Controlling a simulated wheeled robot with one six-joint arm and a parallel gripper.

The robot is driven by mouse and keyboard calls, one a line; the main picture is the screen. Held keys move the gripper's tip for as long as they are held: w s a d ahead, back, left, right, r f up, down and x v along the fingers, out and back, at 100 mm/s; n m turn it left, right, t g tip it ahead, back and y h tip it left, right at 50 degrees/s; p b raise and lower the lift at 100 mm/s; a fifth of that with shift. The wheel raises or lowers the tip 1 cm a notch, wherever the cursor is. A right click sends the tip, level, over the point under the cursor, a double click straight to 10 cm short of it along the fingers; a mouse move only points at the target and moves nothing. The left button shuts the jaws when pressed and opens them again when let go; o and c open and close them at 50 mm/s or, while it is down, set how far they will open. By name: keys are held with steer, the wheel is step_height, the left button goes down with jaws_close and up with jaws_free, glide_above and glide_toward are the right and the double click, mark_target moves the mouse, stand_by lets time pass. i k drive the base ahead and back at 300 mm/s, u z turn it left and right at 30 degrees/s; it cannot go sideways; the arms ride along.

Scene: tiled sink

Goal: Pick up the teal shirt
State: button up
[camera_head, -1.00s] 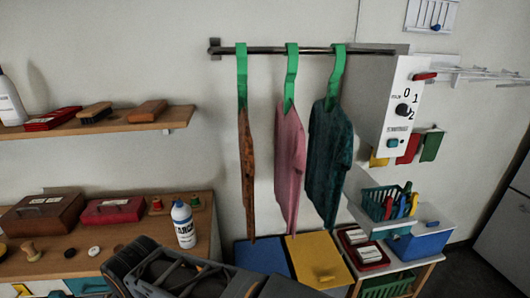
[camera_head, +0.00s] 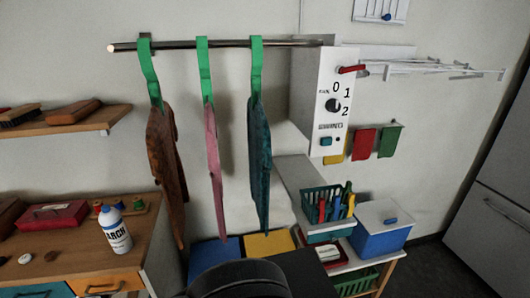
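The teal shirt (camera_head: 259,160) hangs at the right end of a row of three garments, from a green hanger strap (camera_head: 256,68) on the metal rail (camera_head: 225,43). A pink shirt (camera_head: 214,155) hangs just left of it, and a brown garment (camera_head: 165,165) hangs further left. The three hang apart from each other, and the teal shirt is seen nearly edge-on. A dark part of my arm shows at the bottom centre, below the shirts. My gripper's fingers are not in view.
A white box with a dial (camera_head: 330,105) stands right of the teal shirt. Below it are a teal basket (camera_head: 323,220) and a blue box (camera_head: 380,238). A white drying rack (camera_head: 440,68) sticks out at right. A bottle (camera_head: 115,232) stands on the wooden counter at left.

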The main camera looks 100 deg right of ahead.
mark_target(259, 134)
steer(key=z, duration=0.05)
steer(key=k, duration=1.05)
steer(key=z, duration=0.25)
